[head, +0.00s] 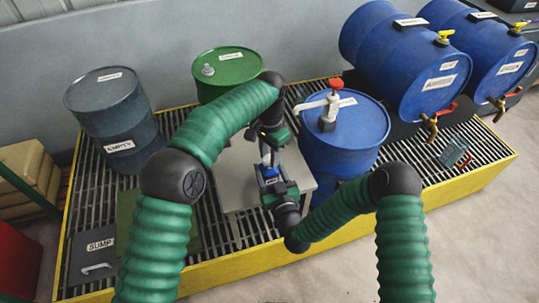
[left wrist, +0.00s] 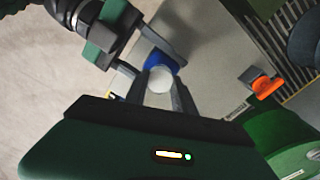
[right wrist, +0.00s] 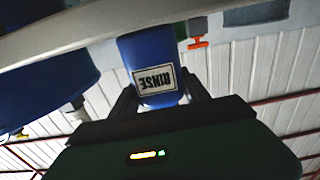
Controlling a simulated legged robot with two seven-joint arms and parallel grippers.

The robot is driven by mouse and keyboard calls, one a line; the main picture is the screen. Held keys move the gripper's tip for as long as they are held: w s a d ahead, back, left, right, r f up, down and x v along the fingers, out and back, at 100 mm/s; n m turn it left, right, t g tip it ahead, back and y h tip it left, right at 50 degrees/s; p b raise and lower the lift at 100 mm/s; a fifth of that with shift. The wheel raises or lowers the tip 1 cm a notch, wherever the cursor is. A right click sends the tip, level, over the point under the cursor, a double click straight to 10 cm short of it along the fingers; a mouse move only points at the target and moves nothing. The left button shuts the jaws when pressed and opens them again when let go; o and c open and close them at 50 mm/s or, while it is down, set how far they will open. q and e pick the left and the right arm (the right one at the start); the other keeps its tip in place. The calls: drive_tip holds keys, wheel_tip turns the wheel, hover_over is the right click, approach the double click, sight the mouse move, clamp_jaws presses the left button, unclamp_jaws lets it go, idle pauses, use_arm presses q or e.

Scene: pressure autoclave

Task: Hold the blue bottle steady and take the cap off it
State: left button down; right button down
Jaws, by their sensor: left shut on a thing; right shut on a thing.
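The blue bottle (head: 269,172) stands on a grey bench plate and is small in the head view. Its RINSE label shows upside down in the right wrist view (right wrist: 155,78). My right gripper (head: 272,183) is shut around the bottle's body, with a finger on each side. My left gripper (head: 267,157) comes down from above and is shut on the round white cap (left wrist: 160,79). In the left wrist view the cap lies in front of the blue bottle (left wrist: 161,62). I cannot tell whether cap and bottle still touch.
A blue drum (head: 350,145) with a red-handled pump stands right of the bench plate (head: 240,185). A green drum (head: 222,70) and a grey EMPTY drum (head: 115,120) stand at the back left. An orange-handled item (left wrist: 265,87) sits on the plate.

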sight(269, 158)
use_arm(q)
drive_tip(key=shift+r, duration=1)
drive_tip(key=shift+r, duration=2)
use_arm(e)
drive_tip(key=shift+c, duration=2.3)
unclamp_jaws()
